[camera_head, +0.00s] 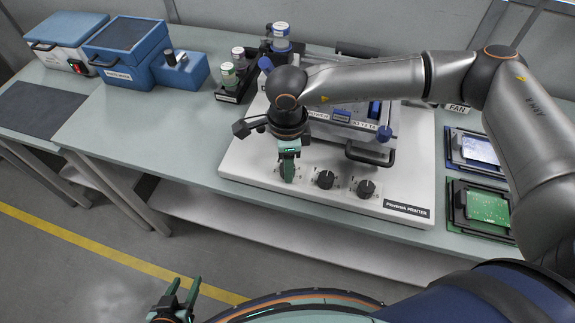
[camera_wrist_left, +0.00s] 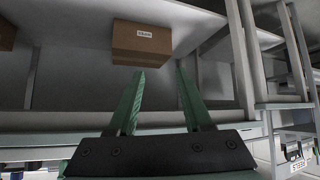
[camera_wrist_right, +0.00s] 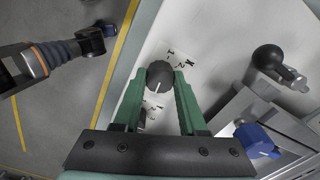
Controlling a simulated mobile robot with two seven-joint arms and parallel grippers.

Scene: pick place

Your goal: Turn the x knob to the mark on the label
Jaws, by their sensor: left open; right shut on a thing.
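My right gripper (camera_head: 287,170) points down over the leftmost knob on the front of the white printer base (camera_head: 245,165). In the right wrist view its green fingers (camera_wrist_right: 158,82) are shut on that dark round knob (camera_wrist_right: 159,73), with a white pointer line on its top. A white label (camera_wrist_right: 182,56) with printed marks lies partly under the knob; I cannot clearly read its letter. A middle knob (camera_head: 325,180) and a right knob (camera_head: 366,189) stand apart from the gripper. My left gripper (camera_head: 182,290) is open and empty, low in front of the table.
The printer's metal frame with a dark handle (camera_head: 370,157) stands just behind the knobs. Jars (camera_head: 229,75) in a black holder and blue boxes (camera_head: 125,48) are at the back left. A green circuit board (camera_head: 488,207) is at the right.

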